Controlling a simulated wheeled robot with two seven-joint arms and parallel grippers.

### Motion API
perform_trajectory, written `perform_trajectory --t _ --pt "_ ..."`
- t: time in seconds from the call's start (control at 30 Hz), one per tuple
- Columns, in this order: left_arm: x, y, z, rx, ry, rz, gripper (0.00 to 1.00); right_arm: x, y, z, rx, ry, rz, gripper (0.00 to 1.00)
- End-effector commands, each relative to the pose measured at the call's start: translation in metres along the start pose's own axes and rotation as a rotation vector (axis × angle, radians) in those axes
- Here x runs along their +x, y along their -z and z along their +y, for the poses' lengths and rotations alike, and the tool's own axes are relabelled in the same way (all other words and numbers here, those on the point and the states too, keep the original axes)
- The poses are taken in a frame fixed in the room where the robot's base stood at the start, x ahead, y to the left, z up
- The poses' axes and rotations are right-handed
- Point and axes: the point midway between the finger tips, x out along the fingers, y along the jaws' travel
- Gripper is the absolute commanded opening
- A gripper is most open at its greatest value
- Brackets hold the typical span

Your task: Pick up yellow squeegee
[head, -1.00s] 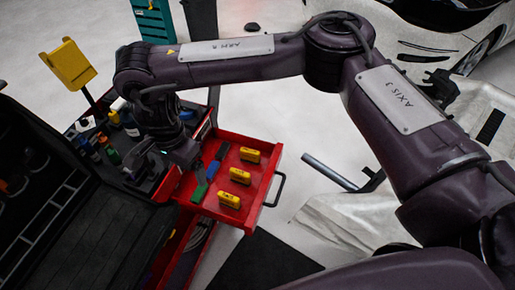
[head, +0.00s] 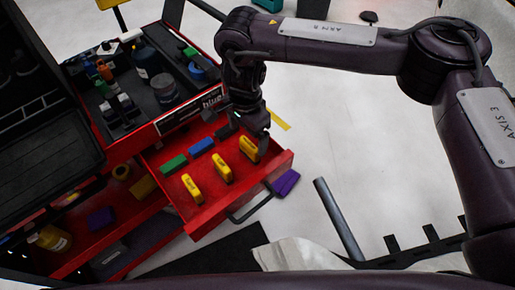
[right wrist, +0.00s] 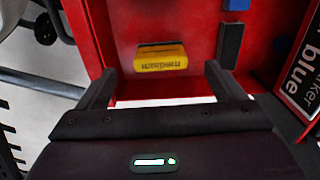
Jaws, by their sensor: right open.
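Three yellow squeegees lie in a row in the open red drawer (head: 210,205): a near one (head: 192,188), a middle one (head: 221,168) and a far one (head: 249,148). My right gripper (head: 257,134) is above the drawer's far right end, close to the far squeegee and partly covering it. In the right wrist view, the open right gripper (right wrist: 160,70) has its two fingers spread, and a yellow squeegee (right wrist: 160,57) marked "medium" shows between and just beyond the tips. Nothing is held. My left gripper is out of view.
A green block (head: 174,165), a blue block (head: 201,147) and a black block lie in the same drawer. The cart's top tray (head: 160,85) holds bottles and jars. A purple piece (head: 286,182) shows beside the drawer handle (head: 252,208). Pale floor lies open to the right.

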Motion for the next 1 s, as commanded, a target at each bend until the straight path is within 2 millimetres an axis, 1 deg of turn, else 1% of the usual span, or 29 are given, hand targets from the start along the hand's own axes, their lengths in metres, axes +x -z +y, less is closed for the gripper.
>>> perform_trajectory --t 0.1,0.27,0.5,0.6,0.73,0.77,1.0 --pt "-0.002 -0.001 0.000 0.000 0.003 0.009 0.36 0.013 0.000 0.001 0.000 -0.003 0.000 0.89" --pt "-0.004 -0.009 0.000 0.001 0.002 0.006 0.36 0.026 0.003 0.002 0.001 -0.004 0.000 0.89" --pt "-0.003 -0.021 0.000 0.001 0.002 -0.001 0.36 0.061 0.005 0.002 0.001 -0.003 0.000 0.89" --pt "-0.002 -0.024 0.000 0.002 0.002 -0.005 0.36 0.065 0.006 0.002 0.001 0.000 0.001 0.89" --pt "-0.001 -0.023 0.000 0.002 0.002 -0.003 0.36 0.065 0.006 0.002 0.000 0.000 0.001 0.89" --pt "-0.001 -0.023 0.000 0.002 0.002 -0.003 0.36 0.065 0.006 0.002 0.000 0.000 0.001 0.88" --pt "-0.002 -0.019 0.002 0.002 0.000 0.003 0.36 0.065 0.006 0.002 0.000 -0.001 0.001 0.56"
